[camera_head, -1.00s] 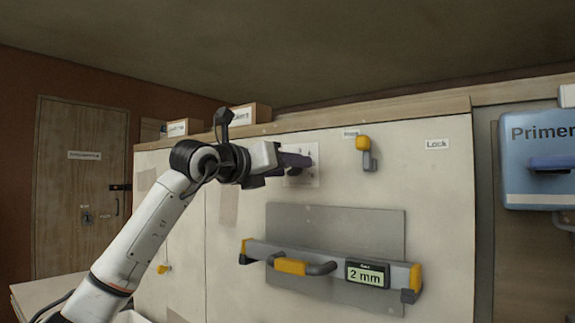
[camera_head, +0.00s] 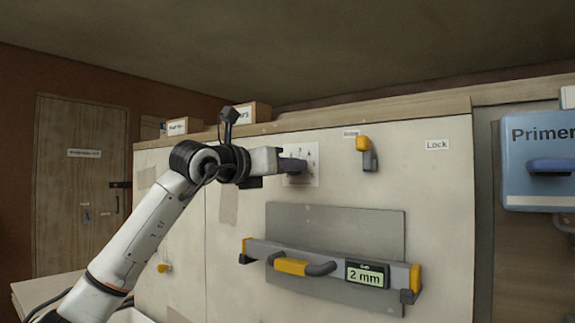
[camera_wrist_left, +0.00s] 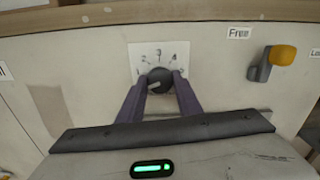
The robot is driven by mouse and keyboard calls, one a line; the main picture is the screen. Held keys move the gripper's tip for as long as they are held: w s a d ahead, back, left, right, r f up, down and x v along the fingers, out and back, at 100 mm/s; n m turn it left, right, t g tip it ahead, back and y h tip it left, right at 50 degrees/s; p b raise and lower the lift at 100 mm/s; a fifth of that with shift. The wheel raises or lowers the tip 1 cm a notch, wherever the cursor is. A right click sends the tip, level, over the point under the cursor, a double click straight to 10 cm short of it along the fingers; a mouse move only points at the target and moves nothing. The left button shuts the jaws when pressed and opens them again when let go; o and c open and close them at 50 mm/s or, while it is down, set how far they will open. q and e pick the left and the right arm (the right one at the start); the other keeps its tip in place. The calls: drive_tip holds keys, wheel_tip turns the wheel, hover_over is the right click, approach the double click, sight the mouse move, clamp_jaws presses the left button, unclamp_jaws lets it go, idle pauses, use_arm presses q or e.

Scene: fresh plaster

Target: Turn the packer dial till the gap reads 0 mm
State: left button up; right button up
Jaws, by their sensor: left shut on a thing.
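The packer dial (camera_wrist_left: 156,76) is a dark round knob with a light pointer mark, on a white scale plate (camera_wrist_left: 173,52) with several numbers. The plate also shows in the head view (camera_head: 312,173). My left gripper (camera_wrist_left: 160,84) is shut on the dial, one finger on each side. In the head view my left gripper (camera_head: 303,164) reaches the plate from the left and hides the dial. The gap display (camera_head: 364,275) reads 2 mm, on a grey straightedge bar (camera_head: 338,257) with a yellow handle and yellow ends. My right gripper is not in view.
A yellow-knobbed lever (camera_head: 365,148) sits right of the dial, between a small label and a Lock label (camera_head: 437,145). A blue Primer box (camera_head: 540,165) hangs at the far right. A grey panel (camera_head: 380,225) stands behind the bar.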

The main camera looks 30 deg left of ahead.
use_arm(q)
drive_tip(key=m+p, duration=0.4)
drive_tip(key=m, duration=0.9)
drive_tip(key=shift+m, duration=0.4)
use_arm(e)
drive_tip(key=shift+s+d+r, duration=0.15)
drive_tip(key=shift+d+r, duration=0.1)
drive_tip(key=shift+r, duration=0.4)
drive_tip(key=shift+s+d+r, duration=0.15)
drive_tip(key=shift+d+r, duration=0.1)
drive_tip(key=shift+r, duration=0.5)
use_arm(q)
drive_tip(key=o, duration=1)
drive_tip(key=shift+o, duration=0.2)
drive_tip(key=s+a+b, duration=0.1)
drive_tip(key=s+b, duration=0.1)
drive_tip(key=s, duration=0.8)
drive_tip(key=shift+s+a, duration=0.15)
drive_tip(key=shift+a, duration=0.05)
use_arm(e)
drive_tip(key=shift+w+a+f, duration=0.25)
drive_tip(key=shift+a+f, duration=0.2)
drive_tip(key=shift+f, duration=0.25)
